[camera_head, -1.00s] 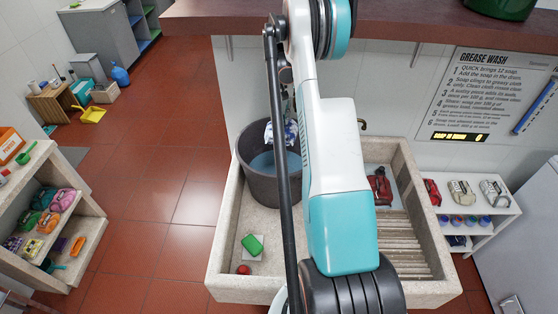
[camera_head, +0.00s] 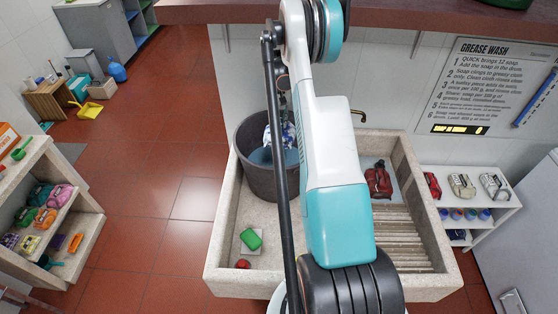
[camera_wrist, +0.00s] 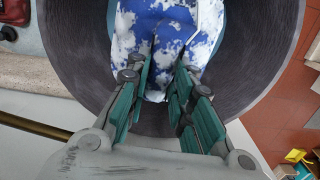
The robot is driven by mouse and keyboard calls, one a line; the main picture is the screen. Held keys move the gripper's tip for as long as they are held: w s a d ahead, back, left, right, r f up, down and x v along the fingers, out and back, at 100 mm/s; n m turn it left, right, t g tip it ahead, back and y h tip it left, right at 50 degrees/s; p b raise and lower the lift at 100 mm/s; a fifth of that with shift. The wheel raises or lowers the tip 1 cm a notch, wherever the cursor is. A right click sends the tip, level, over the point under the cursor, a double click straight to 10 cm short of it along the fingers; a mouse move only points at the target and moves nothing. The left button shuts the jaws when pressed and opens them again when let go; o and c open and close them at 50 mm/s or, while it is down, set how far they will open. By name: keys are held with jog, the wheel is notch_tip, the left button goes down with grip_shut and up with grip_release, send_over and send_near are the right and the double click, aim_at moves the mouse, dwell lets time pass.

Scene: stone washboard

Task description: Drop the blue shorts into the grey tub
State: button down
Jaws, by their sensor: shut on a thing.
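The blue shorts, blotched with white, show in the head view (camera_head: 288,136) at the grey tub's mouth, partly behind my arm. In the wrist view the shorts (camera_wrist: 165,25) lie between and beyond the fingertips. My gripper (camera_wrist: 166,68) is shut on them, with cloth between its teal-padded fingers. The grey tub (camera_head: 252,184) stands at the back left of the stone basin, with bluish water inside. Its dark inner wall (camera_wrist: 75,50) surrounds the shorts in the wrist view. How deep the shorts hang is hard to tell.
The stone basin (camera_head: 222,245) has ribbed washboard slats (camera_head: 400,240) at right. A green piece (camera_head: 251,240) and a red ball (camera_head: 243,264) lie at front left, a dark red item (camera_head: 378,180) at back right. A tap (camera_head: 358,113) is behind.

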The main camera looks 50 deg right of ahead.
jog(key=c, duration=1.3)
grip_release()
